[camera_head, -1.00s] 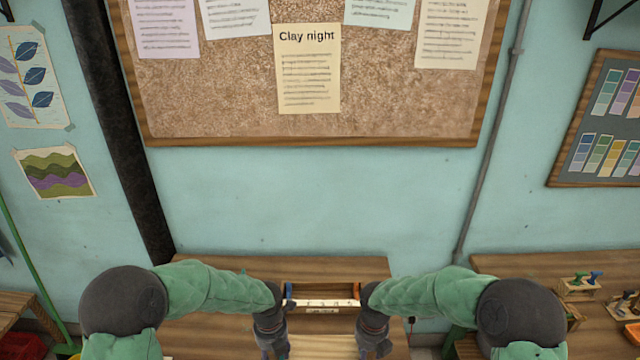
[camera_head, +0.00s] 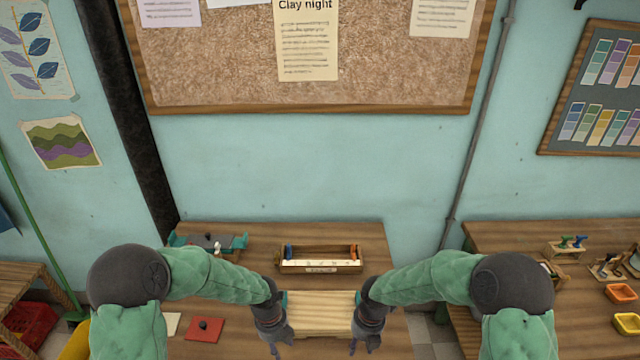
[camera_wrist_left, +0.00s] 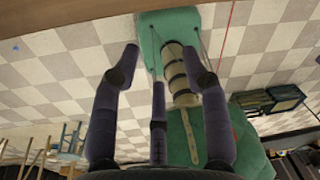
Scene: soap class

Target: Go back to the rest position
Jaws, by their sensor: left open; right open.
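My left gripper (camera_head: 276,342) hangs at the left of a pale wooden board (camera_head: 320,312) on the wooden table. My right gripper (camera_head: 367,342) hangs at the board's right side, level with the left one. In the head view both point down, and I see nothing in either. In the left wrist view, the fingers of my left gripper (camera_wrist_left: 160,65) are spread apart with nothing between them, above a tiled floor (camera_wrist_left: 60,62). Both forearms bend inward evenly from the sides.
A wooden box (camera_head: 320,267) with a blue and an orange item stands behind the board. A teal-ended tool (camera_head: 208,242) and a red piece (camera_head: 205,329) lie at left. A right-hand bench (camera_head: 570,237) holds stands and small trays. A red crate (camera_head: 30,325) is at far left.

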